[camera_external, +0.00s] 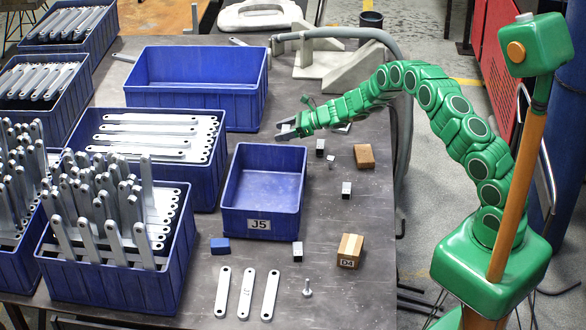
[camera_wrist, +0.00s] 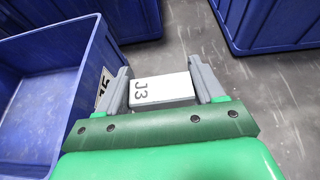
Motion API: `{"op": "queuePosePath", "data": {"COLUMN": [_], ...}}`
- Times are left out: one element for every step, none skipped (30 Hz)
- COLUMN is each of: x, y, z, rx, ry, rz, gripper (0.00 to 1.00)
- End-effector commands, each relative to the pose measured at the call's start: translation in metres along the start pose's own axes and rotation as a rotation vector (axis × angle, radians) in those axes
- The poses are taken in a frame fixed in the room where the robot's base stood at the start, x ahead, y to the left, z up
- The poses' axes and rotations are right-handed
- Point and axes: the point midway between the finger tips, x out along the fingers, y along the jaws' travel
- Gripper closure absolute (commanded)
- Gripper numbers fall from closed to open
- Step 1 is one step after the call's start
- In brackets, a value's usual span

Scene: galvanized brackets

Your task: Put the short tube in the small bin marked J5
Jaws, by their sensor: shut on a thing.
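My gripper (camera_external: 287,130) is above the table, just behind the far right corner of the small blue bin marked J5 (camera_external: 262,224). In the wrist view my gripper (camera_wrist: 165,88) is shut on a pale, box-shaped piece marked J3 (camera_wrist: 162,90); whether it is a hollow tube cannot be told. The J5 bin is open and looks empty. A blue bin with part of a label shows at the left of the wrist view (camera_wrist: 60,70).
A large empty blue bin (camera_external: 190,118) stands behind. Bins of metal bars (camera_external: 120,290) crowd the left. Two tan blocks (camera_external: 364,156), (camera_external: 350,250), a blue block (camera_external: 220,246), flat bars (camera_external: 246,294) and a bolt (camera_external: 307,288) lie on the table.

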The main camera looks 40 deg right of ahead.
Motion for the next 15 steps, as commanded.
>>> {"op": "queuePosePath", "data": {"x": [-0.001, -0.001, -0.002, -0.003, -0.004, -0.005, -0.007, -0.009, -0.013, -0.015, -0.018, -0.022, -0.024, -0.027, -0.031], "y": [0.000, 0.000, 0.000, 0.001, 0.001, 0.001, 0.002, 0.001, 0.001, 0.001, 0.001, 0.001, 0.001, 0.002, 0.002], "z": [0.002, 0.003, 0.005, 0.007, 0.009, 0.013, 0.017, 0.022, 0.029, 0.035, 0.041, 0.048, 0.053, 0.057, 0.063], "rx": [0.000, 0.000, 0.001, 0.002, 0.003, 0.004, 0.005, 0.007, 0.009, 0.010, 0.011, 0.015, 0.017, 0.019, 0.022], "ry": [0.000, 0.000, 0.000, 0.000, 0.000, 0.001, 0.001, 0.000, -0.002, -0.003, -0.004, -0.005, -0.004, -0.003, -0.002], "rz": [-0.001, -0.001, -0.003, -0.004, -0.006, -0.009, -0.012, -0.017, -0.023, -0.029, -0.034, -0.041, -0.046, -0.050, -0.058], "gripper": [0.64, 0.64, 0.64, 0.64, 0.64, 0.64, 0.64, 0.64, 0.64, 0.64, 0.64, 0.64, 0.64, 0.64, 0.64]}}
